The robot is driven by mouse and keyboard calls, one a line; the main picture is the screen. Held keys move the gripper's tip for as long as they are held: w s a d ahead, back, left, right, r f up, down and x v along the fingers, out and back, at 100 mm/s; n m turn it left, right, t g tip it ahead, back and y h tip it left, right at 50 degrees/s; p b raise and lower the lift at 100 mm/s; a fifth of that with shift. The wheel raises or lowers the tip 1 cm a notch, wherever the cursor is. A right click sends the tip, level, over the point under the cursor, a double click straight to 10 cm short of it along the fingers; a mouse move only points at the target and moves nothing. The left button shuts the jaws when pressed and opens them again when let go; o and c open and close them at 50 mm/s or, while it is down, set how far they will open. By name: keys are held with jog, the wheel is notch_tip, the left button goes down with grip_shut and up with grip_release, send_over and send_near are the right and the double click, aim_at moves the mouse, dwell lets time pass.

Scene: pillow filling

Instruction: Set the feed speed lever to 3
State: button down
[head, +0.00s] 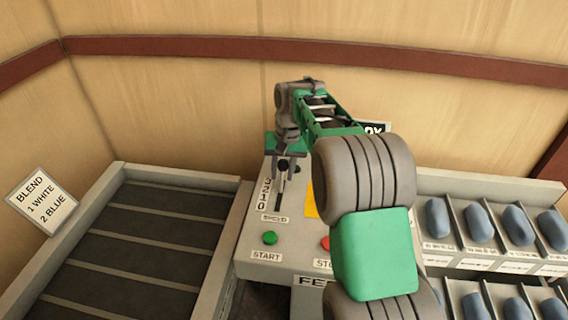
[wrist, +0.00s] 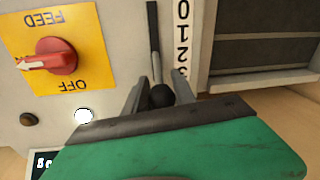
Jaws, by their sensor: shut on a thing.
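The feed speed lever shows its round black knob (wrist: 161,96) in the wrist view, between the two grey fingers of my gripper (wrist: 158,88). The fingers are shut on the knob. In the head view my gripper (head: 284,168) comes down on the lever from above. The lever stands at the upper, 3 end of its slot, beside the speed scale (head: 264,195), which reads 3 to 0 from top to bottom. The knob stands above the panel, and its foot is partly hidden, so I cannot tell the exact mark. In the wrist view the scale (wrist: 182,40) appears upside down.
On the panel are a green START button (head: 270,238), a red STOP button (head: 325,243) partly behind my arm, and a red FEED/OFF knob (wrist: 55,57). A conveyor (head: 150,240) lies left. Bins of blue pillow-like items (head: 478,222) stand right. A blend card (head: 42,202) reads 1 white, 2 blue.

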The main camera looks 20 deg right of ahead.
jog(key=shift+r, duration=0.1)
jog(key=c, duration=1)
grip_release()
jog(key=shift+w, duration=0.1)
jog(key=r, duration=0.7)
jog(key=shift+s+d, duration=0.25)
jog(key=shift+d, duration=0.1)
jog(key=shift+r, duration=0.3)
